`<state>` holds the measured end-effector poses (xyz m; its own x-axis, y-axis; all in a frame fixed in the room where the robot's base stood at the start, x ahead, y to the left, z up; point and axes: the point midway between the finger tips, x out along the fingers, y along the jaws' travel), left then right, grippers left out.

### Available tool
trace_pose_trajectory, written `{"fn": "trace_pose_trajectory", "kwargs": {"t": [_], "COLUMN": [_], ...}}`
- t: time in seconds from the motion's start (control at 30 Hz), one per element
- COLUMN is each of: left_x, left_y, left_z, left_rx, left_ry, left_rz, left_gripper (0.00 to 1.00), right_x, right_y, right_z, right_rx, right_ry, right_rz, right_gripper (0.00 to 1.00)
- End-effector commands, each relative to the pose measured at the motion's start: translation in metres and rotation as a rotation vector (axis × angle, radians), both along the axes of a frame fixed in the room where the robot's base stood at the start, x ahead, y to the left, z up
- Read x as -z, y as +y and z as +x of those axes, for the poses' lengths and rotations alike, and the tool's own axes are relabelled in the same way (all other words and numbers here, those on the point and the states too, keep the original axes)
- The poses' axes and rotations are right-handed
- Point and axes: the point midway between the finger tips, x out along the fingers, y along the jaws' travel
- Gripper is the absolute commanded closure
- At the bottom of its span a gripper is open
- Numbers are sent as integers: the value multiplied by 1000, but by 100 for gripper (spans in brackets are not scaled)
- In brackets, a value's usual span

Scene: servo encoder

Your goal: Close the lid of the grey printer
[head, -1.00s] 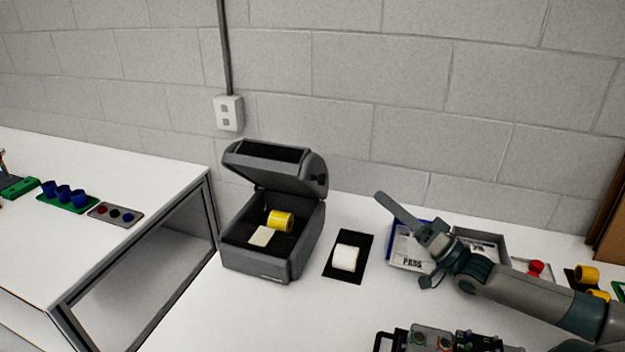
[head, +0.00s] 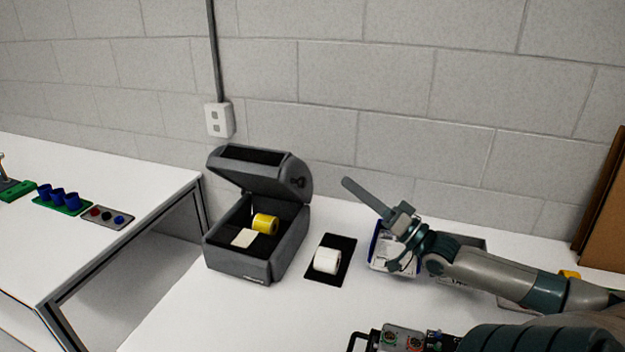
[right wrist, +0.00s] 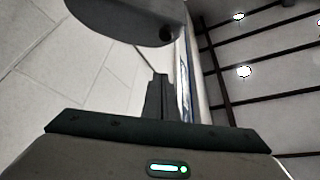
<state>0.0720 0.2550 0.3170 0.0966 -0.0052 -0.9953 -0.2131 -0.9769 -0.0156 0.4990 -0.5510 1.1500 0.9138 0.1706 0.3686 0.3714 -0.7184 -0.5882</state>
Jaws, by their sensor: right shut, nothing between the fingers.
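The grey printer (head: 240,261) stands on the white table in the head view. Its lid (head: 257,176) is raised and tilted open on its hinge. A yellow roll (head: 264,224) and a pale piece of label (head: 243,238) show inside. My right gripper (head: 347,183) is shut and empty, above the table to the right of the printer, apart from the lid. In the right wrist view its narrow fingers (right wrist: 158,92) point toward a dark rounded grey part, likely the lid (right wrist: 125,18). My left gripper is not in view.
A white roll (head: 327,260) lies on a black mat (head: 341,275) right of the printer. A blue-edged tray (head: 372,246) sits below my right gripper. A control box (head: 400,338) is at the front. The wall stands close behind.

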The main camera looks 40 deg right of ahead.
Motion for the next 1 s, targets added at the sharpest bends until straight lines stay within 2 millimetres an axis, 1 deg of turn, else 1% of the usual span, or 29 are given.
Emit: {"fn": "trace_pose_trajectory", "kwargs": {"t": [0.27, 0.43, 1.0], "left_x": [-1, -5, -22], "left_y": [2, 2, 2], "left_z": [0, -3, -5], "left_rx": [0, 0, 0], "left_ry": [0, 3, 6], "left_rz": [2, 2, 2], "left_gripper": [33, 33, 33], "right_x": [-2, -6, -28], "right_y": [1, 2, 12], "right_z": [3, 12, 63], "right_rx": [-1, -1, -1], "right_ry": [-1, -1, -3], "right_rz": [1, 1, 1], "right_gripper": [100, 100, 100]}}
